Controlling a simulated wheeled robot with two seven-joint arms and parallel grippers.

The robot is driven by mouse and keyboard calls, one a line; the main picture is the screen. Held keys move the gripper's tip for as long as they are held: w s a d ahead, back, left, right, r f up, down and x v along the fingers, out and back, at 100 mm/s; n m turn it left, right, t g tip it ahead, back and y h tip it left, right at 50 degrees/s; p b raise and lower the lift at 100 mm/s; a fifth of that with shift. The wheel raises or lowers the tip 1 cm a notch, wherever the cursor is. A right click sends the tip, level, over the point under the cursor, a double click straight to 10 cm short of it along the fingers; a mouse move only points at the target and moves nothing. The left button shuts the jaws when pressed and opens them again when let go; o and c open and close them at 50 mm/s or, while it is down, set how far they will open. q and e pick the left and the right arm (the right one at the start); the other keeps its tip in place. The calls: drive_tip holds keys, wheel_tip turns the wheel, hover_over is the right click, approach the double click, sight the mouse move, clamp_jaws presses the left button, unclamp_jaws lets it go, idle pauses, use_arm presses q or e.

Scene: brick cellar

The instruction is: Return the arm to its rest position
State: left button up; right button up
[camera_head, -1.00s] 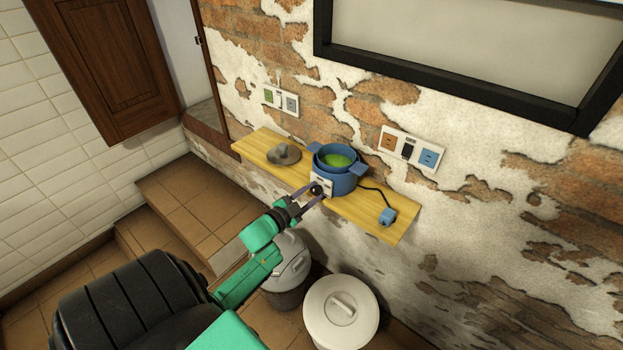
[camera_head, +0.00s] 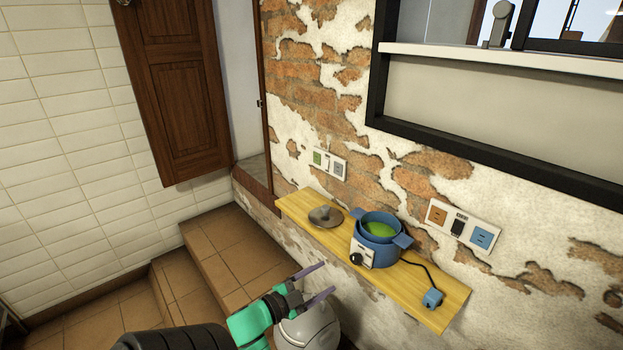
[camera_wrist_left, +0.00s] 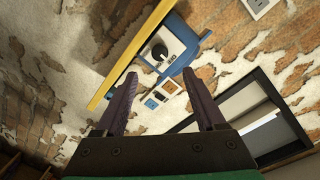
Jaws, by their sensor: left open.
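My left gripper (camera_head: 318,283) is open and empty, below and in front of the wooden shelf (camera_head: 436,314). Its two purple fingers also show spread apart in the left wrist view (camera_wrist_left: 160,100). A blue cooker (camera_head: 374,250) with a white control panel and black knob stands on the shelf, with green contents inside. The gripper is apart from it. In the left wrist view the cooker (camera_wrist_left: 180,40) is beyond the fingers. My right gripper is not in view.
A grey lid (camera_head: 325,216) lies on the shelf, and a blue plug (camera_head: 432,299) on a black cord lies at its right end. Sockets (camera_head: 463,227) are on the wall. A grey bin (camera_head: 310,332) stands below the gripper. Tiled steps (camera_head: 215,250) are at left.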

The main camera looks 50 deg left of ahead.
use_arm(q)
drive_tip(key=shift+s+r, duration=0.15)
drive_tip(key=shift+s, duration=1.6)
